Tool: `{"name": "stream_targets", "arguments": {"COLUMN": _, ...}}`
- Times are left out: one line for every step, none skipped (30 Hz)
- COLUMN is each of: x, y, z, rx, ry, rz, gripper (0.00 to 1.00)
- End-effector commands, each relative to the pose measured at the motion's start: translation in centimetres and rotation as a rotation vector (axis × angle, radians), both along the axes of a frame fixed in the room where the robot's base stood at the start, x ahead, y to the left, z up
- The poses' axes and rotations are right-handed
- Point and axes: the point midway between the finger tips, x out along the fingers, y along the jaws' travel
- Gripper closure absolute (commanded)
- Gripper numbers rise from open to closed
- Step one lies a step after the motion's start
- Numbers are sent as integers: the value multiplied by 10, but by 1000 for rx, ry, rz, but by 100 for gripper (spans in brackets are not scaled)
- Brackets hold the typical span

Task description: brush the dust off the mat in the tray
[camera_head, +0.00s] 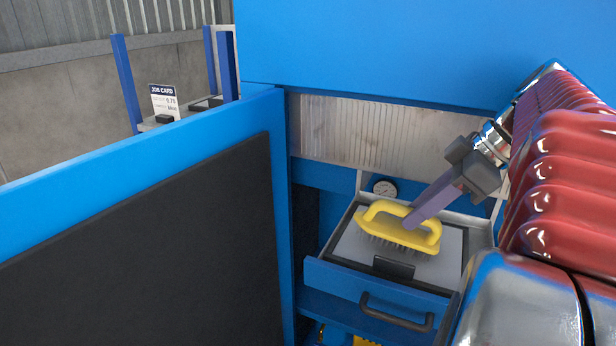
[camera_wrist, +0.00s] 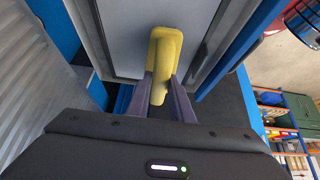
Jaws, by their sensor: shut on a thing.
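A yellow brush (camera_head: 401,228) with a looped handle and bristles pointing down is over the grey mat (camera_head: 352,244) in the tray (camera_head: 333,226). My gripper (camera_head: 412,221) is shut on the brush's handle, reaching in from the right. In the wrist view the yellow handle (camera_wrist: 165,52) sits between the two purple fingers (camera_wrist: 160,92). The bristles look at or just above the mat; I cannot tell whether they touch. No dust can be made out on the mat; part of it is hidden under the brush.
The tray lies in an open blue drawer (camera_head: 375,284) with a dark handle (camera_head: 396,314). A round gauge (camera_head: 385,188) stands behind it. A blue-framed dark panel (camera_head: 150,240) fills the left. A job card (camera_head: 164,103) stands on a far shelf.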

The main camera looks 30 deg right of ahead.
Motion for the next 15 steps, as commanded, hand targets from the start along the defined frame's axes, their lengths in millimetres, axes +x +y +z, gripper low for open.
{"name": "stream_targets", "arguments": {"x": 3, "y": 3, "z": -1, "rx": 4, "ry": 2, "rz": 1, "gripper": 100}}
{"name": "stream_targets", "arguments": {"x": 4, "y": 4, "z": -1, "rx": 4, "ry": 2, "rz": 1, "gripper": 100}}
{"name": "stream_targets", "arguments": {"x": 6, "y": 5, "z": -1, "rx": 3, "ry": 1, "rz": 2, "gripper": 100}}
{"name": "stream_targets", "arguments": {"x": 8, "y": 7, "z": -1, "rx": 4, "ry": 2, "rz": 3, "gripper": 100}}
{"name": "stream_targets", "arguments": {"x": 9, "y": 8, "z": -1, "rx": 4, "ry": 1, "rz": 4, "gripper": 100}}
{"name": "stream_targets", "arguments": {"x": 11, "y": 10, "z": -1, "rx": 4, "ry": 1, "rz": 4, "gripper": 100}}
{"name": "stream_targets", "arguments": {"x": 13, "y": 11, "z": 0, "rx": 4, "ry": 2, "rz": 3, "gripper": 100}}
{"name": "stream_targets", "arguments": {"x": 14, "y": 12, "z": 0, "rx": 4, "ry": 2, "rz": 3, "gripper": 100}}
{"name": "stream_targets", "arguments": {"x": 16, "y": 13, "z": 0, "rx": 3, "ry": 1, "rz": 2, "gripper": 100}}
{"name": "stream_targets", "arguments": {"x": 18, "y": 14, "z": 0, "rx": 3, "ry": 1, "rz": 3, "gripper": 100}}
{"name": "stream_targets", "arguments": {"x": 19, "y": 15, "z": 0, "rx": 3, "ry": 1, "rz": 3, "gripper": 100}}
{"name": "stream_targets", "arguments": {"x": 21, "y": 17, "z": 1, "rx": 2, "ry": 0, "rz": 2, "gripper": 100}}
{"name": "stream_targets", "arguments": {"x": 22, "y": 18, "z": 1, "rx": 2, "ry": 0, "rz": 1, "gripper": 100}}
{"name": "stream_targets", "arguments": {"x": 23, "y": 18, "z": 1, "rx": 2, "ry": 0, "rz": 1, "gripper": 100}}
{"name": "stream_targets", "arguments": {"x": 24, "y": 19, "z": 1, "rx": 2, "ry": 0, "rz": 1, "gripper": 100}}
